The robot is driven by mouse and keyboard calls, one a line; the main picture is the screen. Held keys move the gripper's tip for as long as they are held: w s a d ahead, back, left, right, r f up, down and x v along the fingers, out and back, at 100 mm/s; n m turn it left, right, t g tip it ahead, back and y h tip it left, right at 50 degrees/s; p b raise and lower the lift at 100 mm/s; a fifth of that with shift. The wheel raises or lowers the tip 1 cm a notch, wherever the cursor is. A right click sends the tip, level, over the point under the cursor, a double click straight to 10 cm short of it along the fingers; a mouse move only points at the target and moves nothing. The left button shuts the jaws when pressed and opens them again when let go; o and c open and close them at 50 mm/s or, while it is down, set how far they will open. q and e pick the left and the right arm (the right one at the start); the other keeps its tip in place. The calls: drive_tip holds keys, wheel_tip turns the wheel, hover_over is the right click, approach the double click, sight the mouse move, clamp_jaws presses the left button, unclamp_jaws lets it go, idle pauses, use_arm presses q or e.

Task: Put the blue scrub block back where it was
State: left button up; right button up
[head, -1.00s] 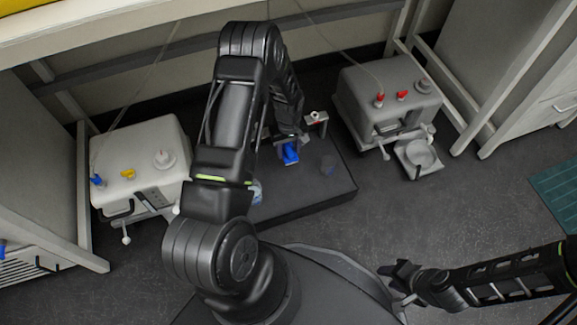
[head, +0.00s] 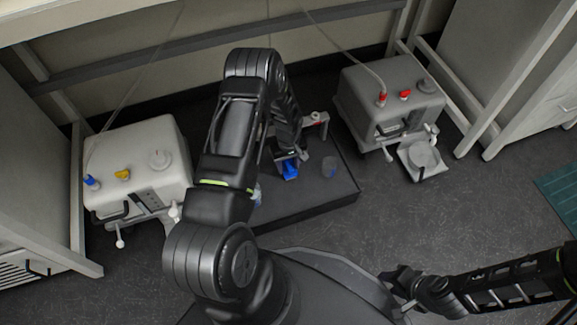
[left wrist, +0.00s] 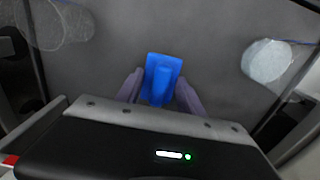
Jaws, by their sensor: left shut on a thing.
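The blue scrub block (head: 290,171) is at my left gripper (head: 288,158), over the dark low platform (head: 315,200). In the left wrist view the blue scrub block (left wrist: 162,76) sits between the two fingers of the left gripper (left wrist: 160,92), which is shut on it. I cannot tell whether the block touches the platform surface. My right gripper (head: 402,290) is at the lower right of the head view, away from the platform; its fingers are too small to read.
A round whitish item (left wrist: 268,61) is to the right in the left wrist view. White bioreactor boxes stand left (head: 135,175) and right (head: 390,100). A small stand (head: 316,120) is behind the gripper.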

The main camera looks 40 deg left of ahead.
sight(289, 164)
use_arm(q)
drive_tip(key=shift+f, duration=0.2)
drive_tip(key=o, duration=1.4)
drive_tip(key=shift+r, duration=0.1)
drive_tip(key=shift+o, duration=0.2)
drive_tip(key=shift+r, duration=0.1)
drive_tip(key=shift+r, duration=0.3)
wheel_tip(289, 164, up, 12)
drive_tip(key=p, duration=0.5)
drive_tip(key=shift+f, duration=0.25)
